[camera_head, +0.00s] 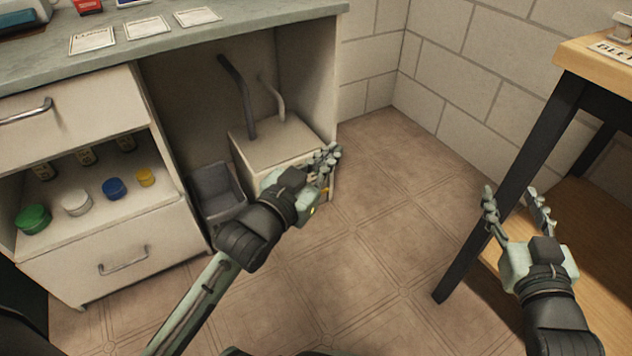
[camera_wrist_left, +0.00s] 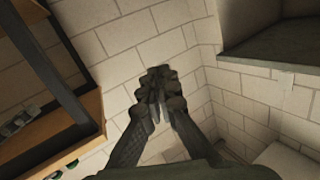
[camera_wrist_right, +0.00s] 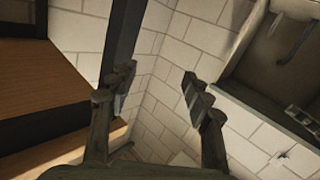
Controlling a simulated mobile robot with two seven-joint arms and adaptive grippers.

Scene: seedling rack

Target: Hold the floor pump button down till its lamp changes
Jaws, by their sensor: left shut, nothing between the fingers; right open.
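The pump is a pale box (camera_head: 268,143) with two grey hoses rising from its top. It stands on the floor in the open bay under the counter. My left gripper (camera_head: 328,160) is shut and empty, in front of the box's right front part and covering much of that face. A small yellow patch (camera_head: 326,189) shows beside the gripper; I cannot tell whether it is the lamp. The button is hidden, and I cannot tell whether the gripper touches it. In the left wrist view the closed fingers (camera_wrist_left: 157,80) show against the wall. My right gripper (camera_head: 514,200) is open and empty near the wooden table.
A grey bin (camera_head: 214,190) stands left of the pump. The cabinet (camera_head: 105,240) at left has drawers and a shelf of jars. Tiled floor (camera_head: 390,220) between is clear.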

